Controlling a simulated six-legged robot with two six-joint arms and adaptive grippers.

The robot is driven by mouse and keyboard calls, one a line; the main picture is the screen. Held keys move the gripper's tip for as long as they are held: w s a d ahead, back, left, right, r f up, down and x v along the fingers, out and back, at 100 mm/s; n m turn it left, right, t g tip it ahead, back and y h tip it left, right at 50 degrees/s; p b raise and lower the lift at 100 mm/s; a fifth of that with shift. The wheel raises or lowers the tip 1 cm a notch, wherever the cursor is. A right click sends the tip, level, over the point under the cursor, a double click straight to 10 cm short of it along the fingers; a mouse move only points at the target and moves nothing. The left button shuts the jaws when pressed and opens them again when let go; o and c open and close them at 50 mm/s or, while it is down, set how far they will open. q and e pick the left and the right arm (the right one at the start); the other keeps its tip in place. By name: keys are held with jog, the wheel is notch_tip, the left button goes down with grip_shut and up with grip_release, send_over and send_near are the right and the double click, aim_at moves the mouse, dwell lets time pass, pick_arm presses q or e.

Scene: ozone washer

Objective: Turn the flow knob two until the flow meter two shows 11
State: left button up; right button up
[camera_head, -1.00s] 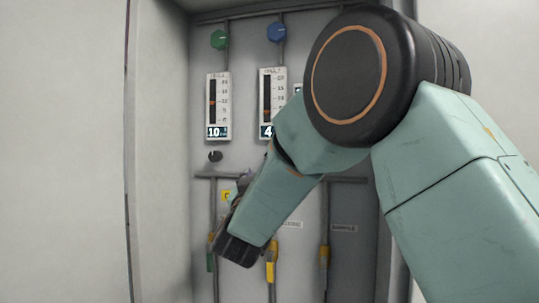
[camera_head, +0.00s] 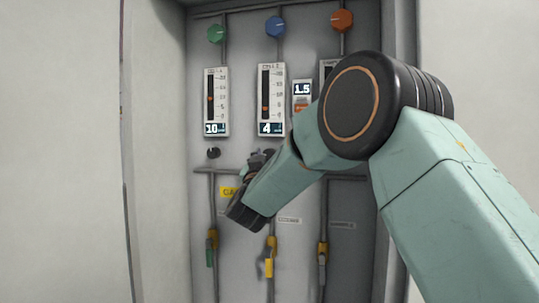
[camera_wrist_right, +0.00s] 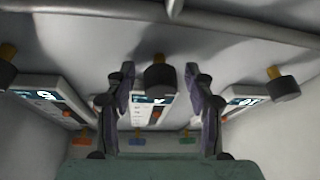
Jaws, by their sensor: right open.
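Flow meter two (camera_head: 271,98) is the white gauge in the middle of the panel in the head view. Its display reads 4 and its orange marker sits low. My right gripper (camera_head: 262,157) is just below this meter, open. In the right wrist view, which sees the panel upside down, a black round knob on a yellow stem, flow knob two (camera_wrist_right: 159,78), shows between the two spread fingers (camera_wrist_right: 160,70). Whether the fingers touch it cannot be told. In the head view my gripper hides this knob. My left gripper is not in view.
Flow meter one (camera_head: 216,100) reads 10, with a black knob (camera_head: 213,153) below it. A small display (camera_head: 302,90) reads 1.5, partly behind my arm. Green (camera_head: 217,33), blue (camera_head: 276,27) and orange (camera_head: 342,20) valves are above. Pipes with yellow fittings (camera_head: 270,244) run below.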

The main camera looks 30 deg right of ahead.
jog(key=shift+d, duration=0.1)
jog(key=shift+c, duration=0.4)
jog(key=shift+c, duration=0.7)
jog(key=shift+a, duration=0.2)
jog(key=c, duration=0.5)
jog(key=shift+d, duration=0.1)
grip_shut()
